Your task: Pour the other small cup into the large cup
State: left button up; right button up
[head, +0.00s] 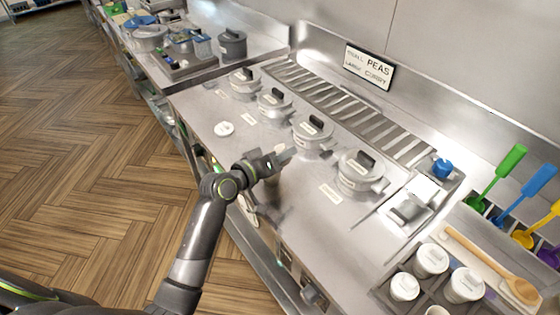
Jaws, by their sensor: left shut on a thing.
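Several white cups stand in a dark holder (385,293) at the lower right, among them a back cup (431,259), a left cup (404,287) and a right cup (465,285). Another cup (437,311) is cut off by the bottom edge. I cannot tell for sure which are small or large. My left gripper (285,156) is over the steel counter, in front of the third lidded pot (312,136). It is shut on a small pale thing (279,148), mostly hidden and too small to identify. My right gripper is not in view.
More lidded pots stand at the back (244,85), second place (274,105) and right (360,174). A sign (369,66) names peas for small and curry for large. Coloured-handled utensils and a wooden spoon (490,262) are at right.

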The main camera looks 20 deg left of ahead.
pick_arm(q)
jog(key=n+b, duration=0.1)
jog(key=n+t+h, duration=0.1)
jog(key=shift+a+f+n+b, duration=0.15)
jog(key=shift+f+n+b, duration=0.05)
jog(key=shift+n+b, duration=0.2)
jog(key=n+b, duration=0.1)
jog(key=n+t+b, duration=0.1)
jog(key=n+h, duration=0.1)
jog(key=shift+a+f+n+b, duration=0.15)
jog(key=shift+a+n+b, duration=0.15)
jog(key=shift+b, duration=0.1)
jog(key=shift+w+a+n+t+b, duration=0.15)
jog(key=shift+n+t+b, duration=0.55)
jog(key=shift+n, duration=0.4)
jog(key=shift+a+r+n+b, duration=0.1)
jog(key=shift+r+n+b, duration=0.2)
jog(key=shift+n, duration=0.5)
